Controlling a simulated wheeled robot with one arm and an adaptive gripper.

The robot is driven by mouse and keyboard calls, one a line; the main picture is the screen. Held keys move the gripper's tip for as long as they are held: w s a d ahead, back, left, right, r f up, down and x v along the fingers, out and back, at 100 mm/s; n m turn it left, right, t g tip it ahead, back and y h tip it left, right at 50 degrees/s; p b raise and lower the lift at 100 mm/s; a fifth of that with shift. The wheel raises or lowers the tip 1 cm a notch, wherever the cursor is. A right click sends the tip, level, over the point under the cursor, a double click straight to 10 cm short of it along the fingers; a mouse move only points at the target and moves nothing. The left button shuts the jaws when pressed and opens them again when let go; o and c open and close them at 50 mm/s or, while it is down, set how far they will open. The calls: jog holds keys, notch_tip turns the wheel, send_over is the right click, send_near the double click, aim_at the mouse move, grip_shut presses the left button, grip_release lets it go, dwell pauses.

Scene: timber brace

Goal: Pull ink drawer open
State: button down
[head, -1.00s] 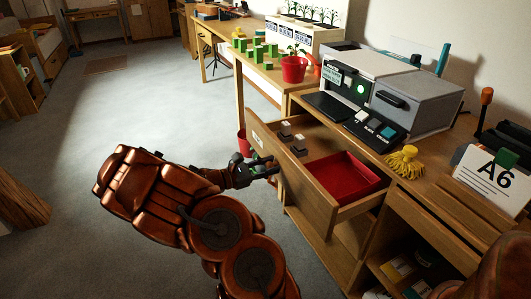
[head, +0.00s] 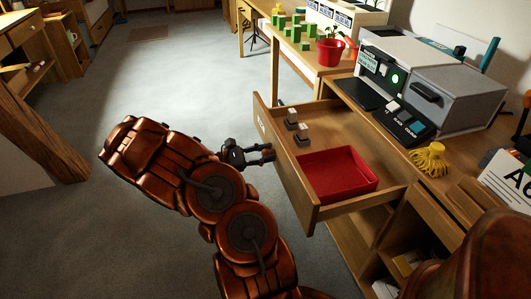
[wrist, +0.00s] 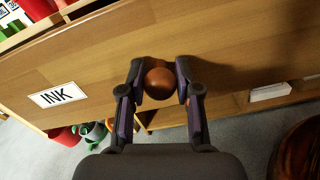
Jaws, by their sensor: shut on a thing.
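The ink drawer (head: 288,165) is pulled well out of the wooden desk in the head view. It holds a red tray (head: 340,174) and a few small dark blocks with pale tops (head: 297,128). In the wrist view its wooden front carries a label reading INK (wrist: 57,95). My gripper (wrist: 160,86) is shut on the round brown knob (wrist: 160,83) of that front, one finger on each side. In the head view my gripper (head: 270,153) is at the outer face of the drawer front, and the knob is hidden there.
A grey and white machine (head: 430,90) stands on the desk behind the drawer, with a yellow tasselled thing (head: 429,160) beside it. A red plant pot (head: 329,51) and green blocks (head: 292,30) are on the table beyond. The floor (head: 180,75) left of my arm is clear.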

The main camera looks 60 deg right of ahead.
jog(key=c, duration=0.8)
grip_release()
jog(key=v, duration=1.2)
jog(key=shift+w, duration=0.1)
jog(key=s+a+r+m+t+y+p, duration=0.1)
jog(key=s+a+r+m+y+p, duration=0.2)
jog(key=r, duration=0.4)
jog(key=s+a+r+m+t+y+p, duration=0.1)
jog(key=s+a+r+p, duration=0.2)
jog(key=r+p, duration=0.3)
jog(key=s+a+r+m+y+p, duration=0.1)
jog(key=s+a+r+y+p, duration=0.15)
jog(key=r, duration=0.45)
jog(key=s+a+r+t+y+p, duration=0.2)
jog(key=a+r+p, duration=0.3)
jog(key=a, duration=0.3)
jog(key=s+a+r+m+t+y+p, duration=0.1)
jog(key=s+a+r+t+y+p, duration=0.1)
jog(key=s+a+r+p, duration=0.3)
jog(key=s+a+r+t+y+p, duration=0.2)
jog(key=a+r+p, duration=0.4)
jog(key=a, duration=0.5)
jog(key=shift+s+a+r+t+y+p, duration=0.1)
jog(key=shift+s+t+y+p, duration=0.1)
jog(key=shift+s+t+p, duration=0.3)
jog(key=shift+s+r+t+y+p, duration=0.1)
jog(key=shift+s+r+t+y, duration=0.05)
jog(key=shift+t, duration=0.55)
